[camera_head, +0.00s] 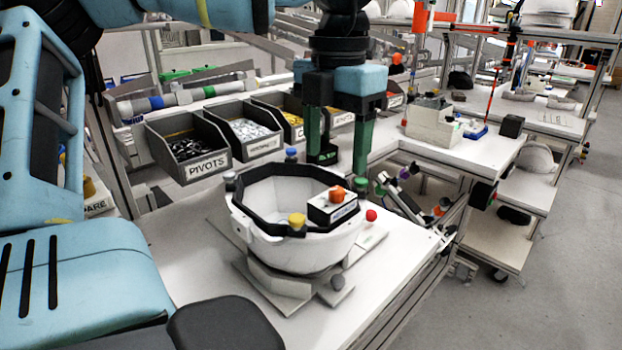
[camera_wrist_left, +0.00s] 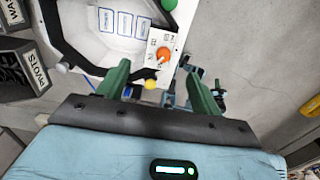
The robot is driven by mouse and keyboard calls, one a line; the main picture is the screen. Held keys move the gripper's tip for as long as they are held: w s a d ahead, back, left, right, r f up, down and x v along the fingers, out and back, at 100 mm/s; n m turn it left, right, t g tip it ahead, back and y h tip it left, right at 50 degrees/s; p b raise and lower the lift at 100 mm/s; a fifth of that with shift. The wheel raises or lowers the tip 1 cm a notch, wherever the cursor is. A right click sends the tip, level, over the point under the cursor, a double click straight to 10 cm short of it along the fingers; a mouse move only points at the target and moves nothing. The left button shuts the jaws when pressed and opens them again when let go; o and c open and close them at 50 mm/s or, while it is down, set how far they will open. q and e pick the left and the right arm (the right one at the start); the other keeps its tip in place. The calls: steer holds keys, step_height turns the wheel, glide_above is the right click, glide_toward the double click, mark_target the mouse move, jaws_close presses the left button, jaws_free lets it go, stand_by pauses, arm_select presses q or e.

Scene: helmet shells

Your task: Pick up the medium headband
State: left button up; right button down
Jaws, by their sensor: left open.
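A black angular band (camera_head: 265,224), which looks like the headband, sits around the rim of a white helmet shell (camera_head: 290,255). I cannot read its size. In the left wrist view the band (camera_wrist_left: 52,30) shows at the upper left, partly cut off by the frame. The shell rests on a grey fixture (camera_head: 275,283) on the white table. My left gripper (camera_head: 340,160) points down with its two green fingers apart and nothing between them. It appears above and behind the shell's far right side. It also shows in the left wrist view (camera_wrist_left: 157,72). My right gripper is out of view.
A small box (camera_head: 332,207) with an orange knob sits on the shell's right rim. Coloured knobs stand around the shell. A pivots bin (camera_head: 190,150) and other grey bins line the table's back. The table's right edge drops to the floor.

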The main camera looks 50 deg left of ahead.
mark_target(333, 188)
arm_select(q)
step_height(333, 188, down, 2)
steer(key=shift+a+f, duration=0.1)
steer(key=shift+f, duration=0.05)
steer(key=shift+w+f+p, duration=0.1)
steer(key=shift+f+p, duration=0.4)
steer(key=shift+f, duration=2.05)
steer(key=c, duration=0.8)
steer(key=shift+c, duration=1.6)
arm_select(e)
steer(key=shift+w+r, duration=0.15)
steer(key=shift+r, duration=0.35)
